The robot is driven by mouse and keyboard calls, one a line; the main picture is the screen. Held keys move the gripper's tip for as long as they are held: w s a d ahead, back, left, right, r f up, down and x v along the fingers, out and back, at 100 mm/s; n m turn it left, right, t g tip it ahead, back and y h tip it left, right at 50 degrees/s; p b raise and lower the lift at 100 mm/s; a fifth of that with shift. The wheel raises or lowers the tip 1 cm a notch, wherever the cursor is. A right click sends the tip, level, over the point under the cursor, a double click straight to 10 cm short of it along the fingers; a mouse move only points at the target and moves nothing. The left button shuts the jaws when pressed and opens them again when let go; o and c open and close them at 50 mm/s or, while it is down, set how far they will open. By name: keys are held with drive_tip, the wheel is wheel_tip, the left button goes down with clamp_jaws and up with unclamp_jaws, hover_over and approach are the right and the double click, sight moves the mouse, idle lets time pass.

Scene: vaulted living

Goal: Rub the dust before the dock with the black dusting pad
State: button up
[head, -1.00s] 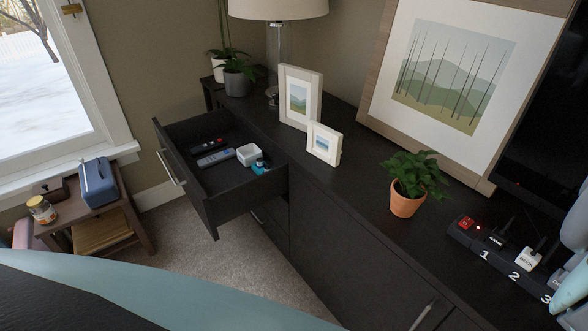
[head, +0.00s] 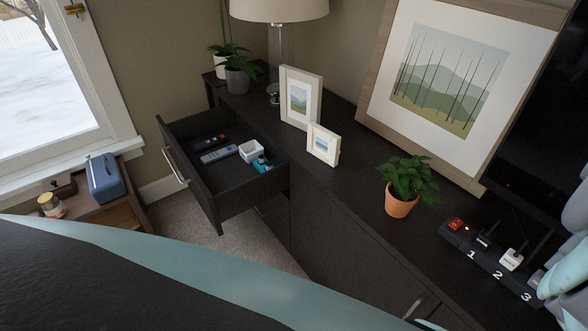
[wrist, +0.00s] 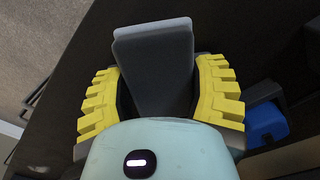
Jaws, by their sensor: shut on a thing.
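In the wrist view my gripper (wrist: 160,95) has its yellow ridged fingers closed on either side of a dark grey-black block, the dusting pad (wrist: 153,60). The pad stands out beyond the fingers, over a dark surface. No dust can be made out in either view. I cannot identify a dock for certain. A blue and dark object (wrist: 265,122) lies right of the gripper in the wrist view, partly hidden.
A numbered power strip (head: 486,262) with several plugs lies on the dark cabinet (head: 345,205). A potted plant (head: 403,185), small picture frames (head: 323,144) and a large picture (head: 450,80) stand along it. An open drawer (head: 222,205) holds remotes and a white box (head: 251,151).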

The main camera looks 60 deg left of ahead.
drive_tip(key=shift+a, duration=0.75)
drive_tip(key=shift+s+d+r+p, duration=0.1)
drive_tip(key=shift+d+r+p, duration=0.05)
drive_tip(key=shift+r+p, duration=0.75)
wheel_tip(320, 180, up, 4)
drive_tip(key=p, duration=0.4)
drive_tip(key=shift+r+p, duration=0.1)
drive_tip(key=shift+p, duration=0.2)
drive_tip(key=shift+r+p, duration=1.5)
